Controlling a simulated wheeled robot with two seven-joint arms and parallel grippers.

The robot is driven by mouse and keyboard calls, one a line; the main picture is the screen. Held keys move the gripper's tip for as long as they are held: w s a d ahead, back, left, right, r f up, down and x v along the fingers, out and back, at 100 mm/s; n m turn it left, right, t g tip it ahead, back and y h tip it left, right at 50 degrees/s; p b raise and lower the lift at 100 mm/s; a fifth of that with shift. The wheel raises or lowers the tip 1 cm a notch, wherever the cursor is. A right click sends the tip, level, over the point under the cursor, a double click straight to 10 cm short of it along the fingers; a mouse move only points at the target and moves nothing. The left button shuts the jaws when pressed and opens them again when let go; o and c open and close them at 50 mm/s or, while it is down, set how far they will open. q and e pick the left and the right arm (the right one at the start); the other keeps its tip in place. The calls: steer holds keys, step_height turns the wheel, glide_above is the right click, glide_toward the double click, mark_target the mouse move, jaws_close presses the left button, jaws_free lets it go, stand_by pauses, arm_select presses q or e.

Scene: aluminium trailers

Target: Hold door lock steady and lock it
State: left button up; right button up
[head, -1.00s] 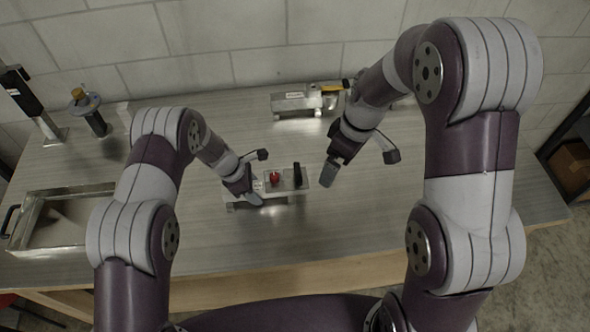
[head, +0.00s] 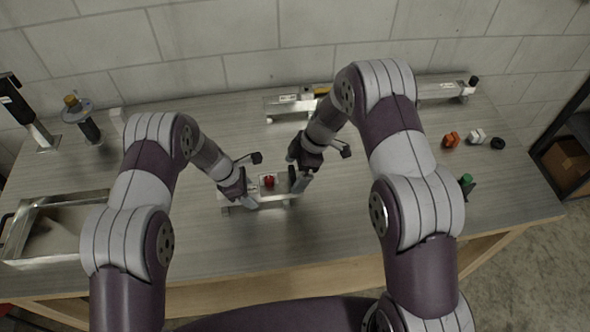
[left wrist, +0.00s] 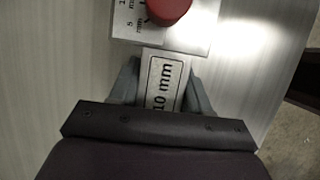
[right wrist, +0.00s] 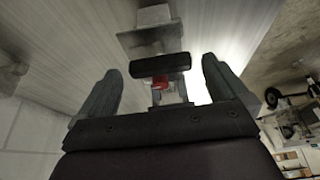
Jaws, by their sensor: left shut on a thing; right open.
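The door lock (head: 264,203) is a small metal device on the table with a red knob (head: 269,181) and an upright black handle (head: 292,178) at its right. My left gripper (head: 246,198) is shut on the lock's left end, which bears a "10 mm" label (left wrist: 165,84); the red knob (left wrist: 168,10) lies just beyond. My right gripper (head: 300,184) is open at the lock's right end. In the right wrist view the black handle (right wrist: 160,66) appears between its spread fingers, with gaps on both sides, and the red knob (right wrist: 160,85) is partly hidden behind it.
A metal rail device (head: 290,103) lies at the back. Orange (head: 450,140), white (head: 476,135) and black (head: 497,143) parts and a green-topped piece (head: 466,182) sit at the right. A metal tray (head: 100,196) is at the left. Table in front of the lock is clear.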

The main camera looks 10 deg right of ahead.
steer(key=shift+a+f, duration=0.1)
steer(key=shift+f, duration=0.2)
steer(key=c, duration=1)
steer(key=shift+r+m, duration=0.1)
steer(key=shift+m, duration=0.2)
steer(key=m+t, duration=0.2)
steer(key=m, duration=0.4)
steer(key=m+t+h, duration=0.1)
steer(key=m, duration=0.2)
steer(key=shift+s+a+h, duration=0.1)
steer(key=shift+s+h, duration=0.05)
steer(key=shift+h, duration=0.15)
steer(key=m+t+h, duration=0.1)
steer(key=m, duration=0.3)
steer(key=shift+s+a, duration=0.1)
steer(key=shift+a+m+t+h, duration=0.15)
steer(key=shift+m+h, duration=0.35)
steer(key=shift+m, duration=0.55)
steer(key=shift+d+m+t+h, duration=0.15)
steer(key=shift+m+h, duration=0.35)
steer(key=shift+m, duration=0.55)
steer(key=shift+a, duration=0.1)
